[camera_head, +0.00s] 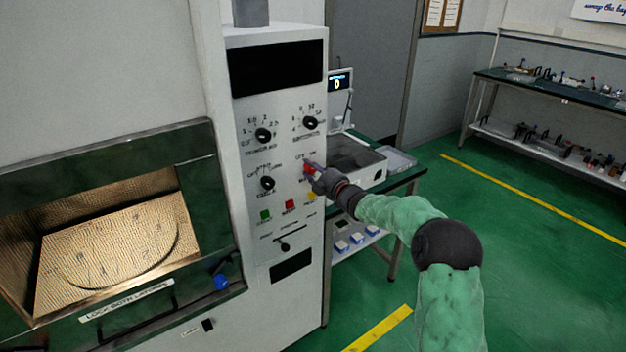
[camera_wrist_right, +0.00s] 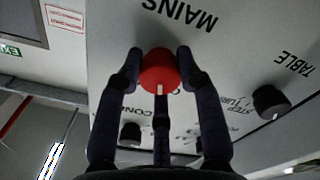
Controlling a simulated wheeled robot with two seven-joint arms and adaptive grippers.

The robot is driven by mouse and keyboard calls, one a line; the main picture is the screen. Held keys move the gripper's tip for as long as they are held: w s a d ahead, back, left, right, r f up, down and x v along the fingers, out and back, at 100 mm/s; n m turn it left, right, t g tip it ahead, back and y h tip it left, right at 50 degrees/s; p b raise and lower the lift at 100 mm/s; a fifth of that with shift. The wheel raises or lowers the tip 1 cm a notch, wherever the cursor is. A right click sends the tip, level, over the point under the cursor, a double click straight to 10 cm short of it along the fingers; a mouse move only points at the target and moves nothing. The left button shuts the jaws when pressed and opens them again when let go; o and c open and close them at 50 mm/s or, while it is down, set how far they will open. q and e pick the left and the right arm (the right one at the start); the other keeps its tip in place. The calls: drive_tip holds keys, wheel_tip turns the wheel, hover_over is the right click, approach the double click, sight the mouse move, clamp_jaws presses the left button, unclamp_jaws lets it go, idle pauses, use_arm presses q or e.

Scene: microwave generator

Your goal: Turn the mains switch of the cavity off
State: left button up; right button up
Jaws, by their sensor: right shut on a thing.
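The mains switch is a red round knob (camera_head: 309,169) on the white front panel (camera_head: 285,60) of the cavity cabinet. In the right wrist view the red knob (camera_wrist_right: 160,68) has a white mark at its lower edge, and the upside-down word MAINS is printed above it. My right gripper (camera_head: 314,176) reaches the panel from the right. In the wrist view its fingers (camera_wrist_right: 160,72) stand on both sides of the knob and are shut on it. In the head view the gripper hides part of the knob and its labels. My left gripper is not in view.
The lit cavity (camera_head: 120,240) is at left. A green-topped bench (camera_head: 408,178) with a grey tray stands behind my right arm. Floor at right is clear.

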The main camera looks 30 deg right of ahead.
drive_tip(key=shift+n+b, duration=1)
drive_tip(key=shift+n, duration=0.2)
drive_tip(key=o, duration=1.1)
drive_tip(key=shift+a, duration=0.1)
drive_tip(key=shift+o, duration=0.2)
drive_tip(key=s+d, duration=0.1)
drive_tip(key=s, duration=1.1)
